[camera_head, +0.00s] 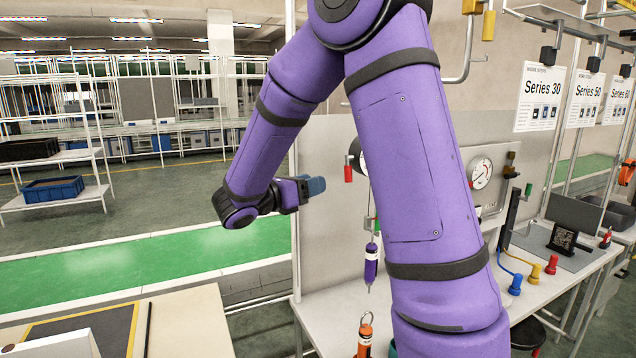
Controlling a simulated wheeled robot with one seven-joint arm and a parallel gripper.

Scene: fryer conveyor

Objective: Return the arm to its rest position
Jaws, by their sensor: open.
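My purple arm rises through the middle of the view, with its upper link close to the camera. It bends at the top, and the forearm reaches down to the left to a dark wrist joint. My gripper (311,187) is at the end of this wrist, pointing right, small and seen from the side. It is open, and I see nothing held in it. It is in the air in front of the grey panel's left edge, above the level of the worktop (325,308). My near arm link hides part of the panel and worktop behind it.
A purple tool (371,262) hangs by the panel, with an orange tool (365,338) below. Gauges (480,173) are on the panel. Blue, yellow and red plugs (533,275) stand on the right worktop. A table with a dark mat (85,333) is at lower left. A green walkway (130,262) lies beyond.

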